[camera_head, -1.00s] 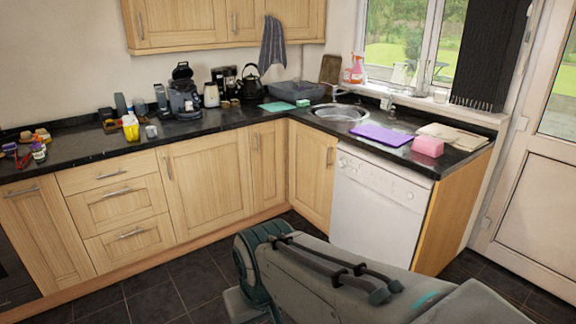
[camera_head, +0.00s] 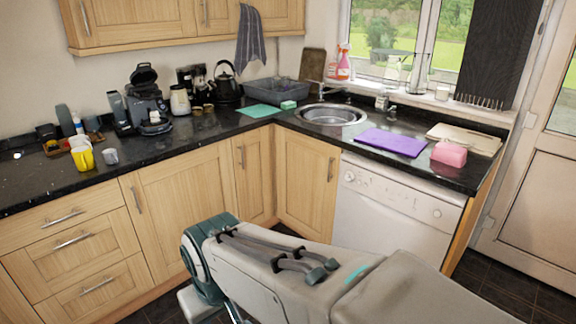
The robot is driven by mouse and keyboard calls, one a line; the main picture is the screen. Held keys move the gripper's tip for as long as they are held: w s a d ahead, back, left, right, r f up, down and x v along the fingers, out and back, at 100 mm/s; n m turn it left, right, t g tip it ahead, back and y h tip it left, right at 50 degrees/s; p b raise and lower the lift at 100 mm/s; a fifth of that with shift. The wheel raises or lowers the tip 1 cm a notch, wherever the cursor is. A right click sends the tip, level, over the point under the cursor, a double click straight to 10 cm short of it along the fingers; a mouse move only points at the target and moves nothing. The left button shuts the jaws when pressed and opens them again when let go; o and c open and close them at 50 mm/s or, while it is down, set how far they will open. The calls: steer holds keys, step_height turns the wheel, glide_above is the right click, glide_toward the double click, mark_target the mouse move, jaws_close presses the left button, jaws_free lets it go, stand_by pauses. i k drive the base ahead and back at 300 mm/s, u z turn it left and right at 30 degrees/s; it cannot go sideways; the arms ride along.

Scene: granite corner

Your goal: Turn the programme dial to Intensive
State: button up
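The programme dial (camera_head: 349,176) appears to be the small round knob at the left end of the white dishwasher's control panel. Its markings are too small to read, so I cannot tell its setting. The dishwasher (camera_head: 395,217) stands under the worktop at the right, its door closed. My arm crosses the lower middle of the head view, in front of the dishwasher's lower part. My gripper is not in view.
A purple mat (camera_head: 392,142) and a pink block (camera_head: 449,153) lie on the worktop above the dishwasher. The sink (camera_head: 333,115) is behind to the left. Closed wooden cupboards (camera_head: 306,179) stand left of the dishwasher. A white door (camera_head: 536,200) is at the right.

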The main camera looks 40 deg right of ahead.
mark_target(348, 176)
steer(key=z, duration=0.4)
steer(key=i, duration=1.25)
steer(key=z, duration=1.65)
steer(key=i, duration=0.7)
steer(key=z, duration=0.7)
